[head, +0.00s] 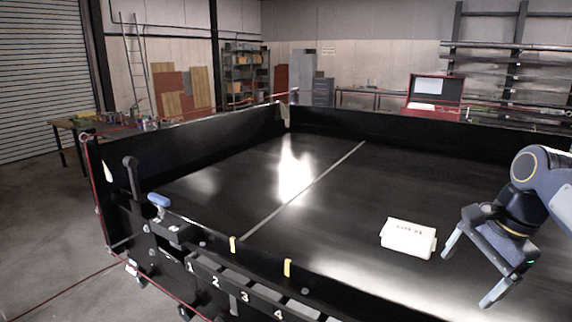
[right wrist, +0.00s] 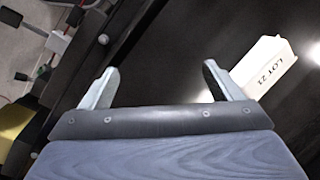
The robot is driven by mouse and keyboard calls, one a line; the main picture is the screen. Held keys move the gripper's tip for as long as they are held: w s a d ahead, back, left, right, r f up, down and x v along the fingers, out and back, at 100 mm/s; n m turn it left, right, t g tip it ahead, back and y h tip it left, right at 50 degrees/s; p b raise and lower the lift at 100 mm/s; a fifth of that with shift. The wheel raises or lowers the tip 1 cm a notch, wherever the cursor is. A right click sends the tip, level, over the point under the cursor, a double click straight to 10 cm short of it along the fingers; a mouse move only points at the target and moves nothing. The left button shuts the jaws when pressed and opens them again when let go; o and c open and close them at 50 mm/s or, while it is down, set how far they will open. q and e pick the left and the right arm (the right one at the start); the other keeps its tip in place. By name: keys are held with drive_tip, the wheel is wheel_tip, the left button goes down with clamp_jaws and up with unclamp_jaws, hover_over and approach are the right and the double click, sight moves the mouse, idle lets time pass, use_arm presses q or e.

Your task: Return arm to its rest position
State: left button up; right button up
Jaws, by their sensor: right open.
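My right gripper (head: 468,272) is at the right of the head view, over the black conveyor surface. Its two fingers are spread wide with nothing between them. They also show in the right wrist view (right wrist: 160,85). A white box (head: 408,238) lies on the conveyor (head: 330,215) just left of the gripper, apart from the fingers. In the right wrist view the box (right wrist: 264,66) shows "LOT 21" on it, beyond the right finger. My right arm comes in from the right edge of the head view. My left gripper is not in view.
Black walls (head: 205,150) border the conveyor. A red console (head: 435,93) stands behind the far wall. The conveyor's middle and left are clear.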

drive_tip(key=s+a+f+n+t+b, duration=0.1)
drive_tip(key=s+a+f+n, duration=0.4)
drive_tip(key=s+f, duration=0.4)
drive_tip(key=s+a+f+n+t+y+b, duration=0.1)
drive_tip(key=s+a+f+n+t+b, duration=0.1)
drive_tip(key=s+a+f+n, duration=0.4)
drive_tip(key=s+f+n, duration=0.2)
drive_tip(key=s+f, duration=0.2)
drive_tip(key=shift+s+a+f+y, duration=0.2)
drive_tip(key=shift+a+y, duration=0.1)
